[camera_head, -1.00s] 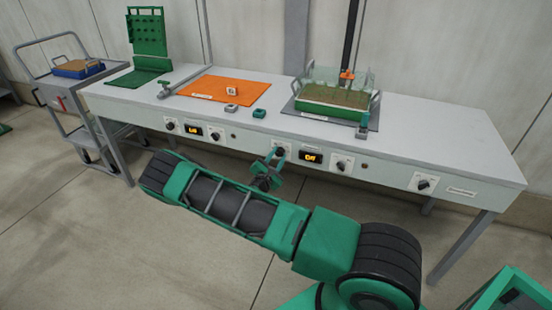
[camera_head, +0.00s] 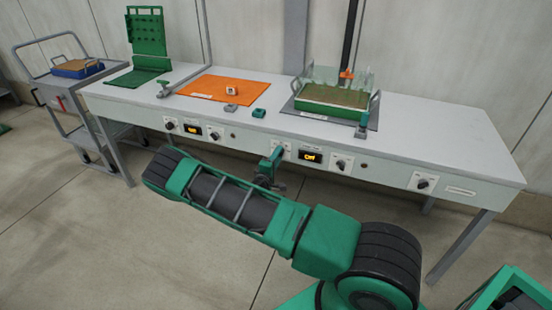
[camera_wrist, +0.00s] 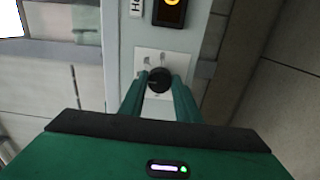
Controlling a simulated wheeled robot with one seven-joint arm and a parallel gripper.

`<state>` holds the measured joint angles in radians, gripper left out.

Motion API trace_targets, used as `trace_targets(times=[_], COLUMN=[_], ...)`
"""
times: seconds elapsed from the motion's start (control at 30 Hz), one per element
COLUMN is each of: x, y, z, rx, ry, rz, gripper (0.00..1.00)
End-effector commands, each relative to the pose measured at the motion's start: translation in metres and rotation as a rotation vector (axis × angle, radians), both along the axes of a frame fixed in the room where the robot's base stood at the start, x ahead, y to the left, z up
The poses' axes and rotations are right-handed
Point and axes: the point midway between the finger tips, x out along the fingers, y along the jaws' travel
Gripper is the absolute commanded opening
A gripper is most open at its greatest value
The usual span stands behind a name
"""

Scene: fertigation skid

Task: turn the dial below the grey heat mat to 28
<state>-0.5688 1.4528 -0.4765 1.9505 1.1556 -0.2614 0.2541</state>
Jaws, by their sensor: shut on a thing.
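The grey heat mat (camera_head: 372,122) lies on the bench under a green tray with a clear cover. Below it, on the bench's front panel, are a lit display (camera_head: 310,156) and a dial at its left, which my gripper (camera_head: 278,155) largely hides. In the wrist view the black round dial (camera_wrist: 159,80) sits on a white plate. My gripper (camera_wrist: 159,84) is shut on the dial, with one green finger at each side. The dial's pointer and scale are too small to read. The display's amber characters are not clearly readable.
Another knob (camera_head: 342,164) is right of the display, and a further one (camera_head: 424,184) is farther right. An orange mat (camera_head: 205,87) has its own display (camera_head: 192,128) and knobs at the left.

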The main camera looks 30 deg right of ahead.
Motion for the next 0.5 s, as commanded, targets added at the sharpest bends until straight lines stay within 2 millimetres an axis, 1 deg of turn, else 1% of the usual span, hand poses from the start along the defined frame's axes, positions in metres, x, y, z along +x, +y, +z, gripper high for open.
trace_targets(times=[0.03, 0.5], x=[-0.0028, -0.0033], y=[-0.0012, -0.0011], z=[-0.0039, -0.0069], rx=[0.032, 0.298], ry=[-0.028, -0.366], rz=[-0.006, -0.008], gripper=[0.07, 0.07])
